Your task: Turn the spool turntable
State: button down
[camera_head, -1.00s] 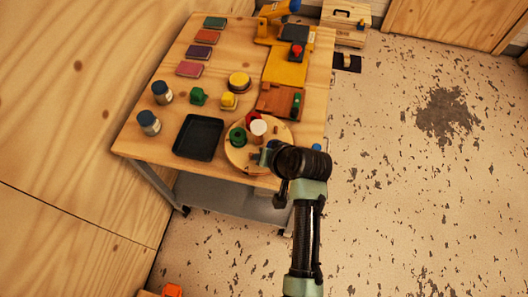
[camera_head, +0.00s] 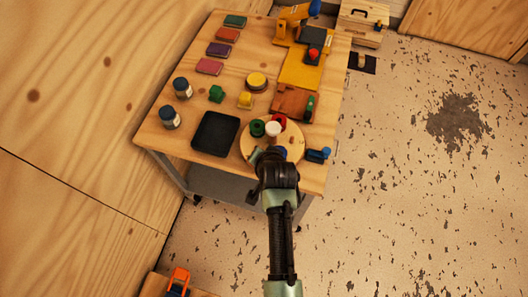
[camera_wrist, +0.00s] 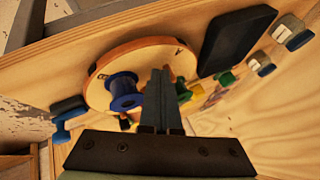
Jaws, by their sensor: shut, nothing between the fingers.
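The round wooden spool turntable (camera_head: 293,139) sits at the table's front right corner. It carries a green spool (camera_head: 257,128), a red spool (camera_head: 279,119) and a blue spool (camera_head: 281,151), with a white piece (camera_head: 273,129) near its middle. My gripper (camera_head: 256,154) is at the turntable's front left edge, partly hidden by my wrist. In the wrist view my gripper (camera_wrist: 161,72) is shut and empty, in front of the turntable (camera_wrist: 140,48). The blue spool (camera_wrist: 123,92) stands left of the fingers there. I cannot tell whether the fingers touch anything.
A black tray (camera_head: 215,133) lies left of the turntable, and a blue object (camera_head: 318,154) lies to its right. Two jars (camera_head: 170,117) stand at the table's left edge. A brown wooden block (camera_head: 292,101) and a yellow board (camera_head: 300,70) lie behind the turntable.

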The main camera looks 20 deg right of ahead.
jog(key=shift+w+a, duration=0.4)
jog(key=shift+w, duration=0.1)
jog(key=shift+w+a+p, duration=0.15)
jog(key=shift+w+p, duration=0.05)
jog(key=shift+p, duration=0.1)
dwell(0.6)
